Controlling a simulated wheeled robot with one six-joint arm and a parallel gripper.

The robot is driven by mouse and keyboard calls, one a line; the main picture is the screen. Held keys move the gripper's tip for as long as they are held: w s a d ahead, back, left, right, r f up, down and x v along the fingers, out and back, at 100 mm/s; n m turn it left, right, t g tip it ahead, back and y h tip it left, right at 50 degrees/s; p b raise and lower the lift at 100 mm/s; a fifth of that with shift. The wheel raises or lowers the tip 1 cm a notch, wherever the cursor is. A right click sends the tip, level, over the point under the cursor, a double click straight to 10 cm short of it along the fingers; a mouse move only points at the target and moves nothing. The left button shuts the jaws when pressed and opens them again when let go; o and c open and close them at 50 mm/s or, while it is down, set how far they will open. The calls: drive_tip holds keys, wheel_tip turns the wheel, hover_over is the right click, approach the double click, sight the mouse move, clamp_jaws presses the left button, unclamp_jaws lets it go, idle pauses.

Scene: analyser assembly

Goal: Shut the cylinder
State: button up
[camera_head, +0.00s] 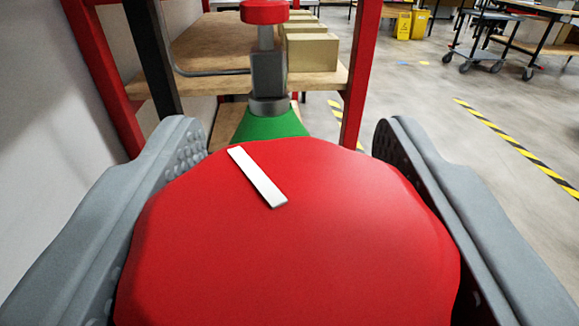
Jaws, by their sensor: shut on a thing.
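A large red round knob with a wavy rim (300,245) fills the lower middle of the view. A white bar mark (257,177) lies on its top, slanting from upper left to lower right. My gripper (290,150) has its grey, dimpled fingers on the left and right sides of the knob and is shut on it. Behind the knob shows the green shoulder of the cylinder (270,124), with a grey valve neck (267,80) and a smaller red cap (264,12) above it. The rest of the cylinder is hidden behind the knob.
A red and black rack frame (360,70) with a wooden shelf (210,50) and several cardboard boxes (312,50) stands behind. A pale wall (45,150) is close on the left. Open floor with yellow-black tape (515,145) lies right; carts (495,40) stand farther back.

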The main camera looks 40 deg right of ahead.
sight(285, 159)
drive_tip(key=shift+r, duration=0.1)
drive_tip(key=o, duration=1)
drive_tip(key=shift+c, duration=0.2)
wheel_tip(285, 159, up, 10)
drive_tip(key=shift+f, duration=0.1)
